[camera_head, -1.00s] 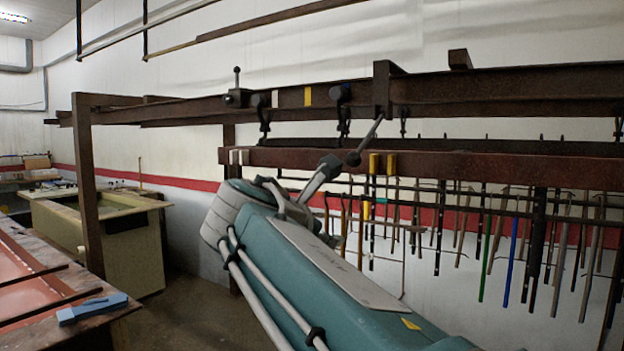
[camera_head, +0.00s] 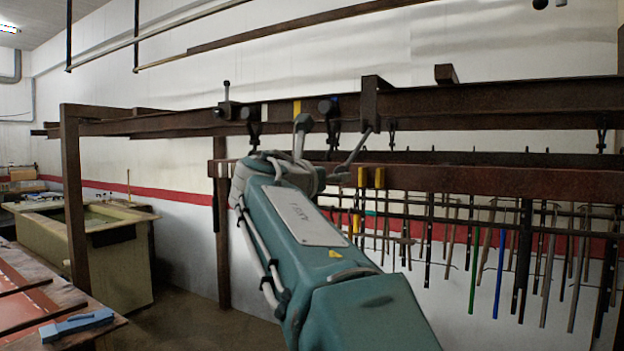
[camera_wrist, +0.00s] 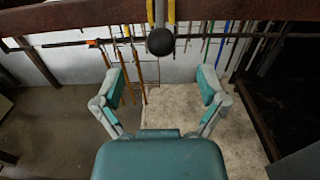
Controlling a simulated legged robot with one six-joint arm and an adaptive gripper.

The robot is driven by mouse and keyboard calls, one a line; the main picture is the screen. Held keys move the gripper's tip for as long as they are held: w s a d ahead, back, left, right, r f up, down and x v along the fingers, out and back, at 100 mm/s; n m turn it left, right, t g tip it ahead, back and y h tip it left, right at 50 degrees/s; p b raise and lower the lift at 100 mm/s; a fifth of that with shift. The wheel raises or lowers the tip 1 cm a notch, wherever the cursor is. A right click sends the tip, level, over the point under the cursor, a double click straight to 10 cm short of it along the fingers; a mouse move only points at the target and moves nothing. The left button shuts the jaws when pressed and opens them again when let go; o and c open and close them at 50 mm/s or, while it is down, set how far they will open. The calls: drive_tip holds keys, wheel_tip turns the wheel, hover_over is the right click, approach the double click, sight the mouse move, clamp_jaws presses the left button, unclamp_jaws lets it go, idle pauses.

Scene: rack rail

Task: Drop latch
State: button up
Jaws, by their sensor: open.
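The latch lever (camera_head: 352,150) is a slanted grey rod below the bracket (camera_head: 371,100) on the rusty upper rail. Its dark ball knob (camera_wrist: 160,41) shows in the wrist view, with the shaft rising between two yellow blocks (camera_wrist: 170,12). My gripper (camera_wrist: 162,85) is open and empty, with teal-padded fingers spread on either side of the knob's line. The knob appears ahead of the fingertips, centred between them and not touched.
The rusty upper rail (camera_head: 480,100) and lower beam (camera_head: 480,180) run across. Many rods and tools (camera_head: 500,260) hang below. A small upright ball-topped lever (camera_head: 226,100) stands on the rail at left. A blue block (camera_head: 78,322) lies on the bench at lower left.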

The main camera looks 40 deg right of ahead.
drive_tip(key=shift+x, duration=3.1)
drive_tip(key=c, duration=1)
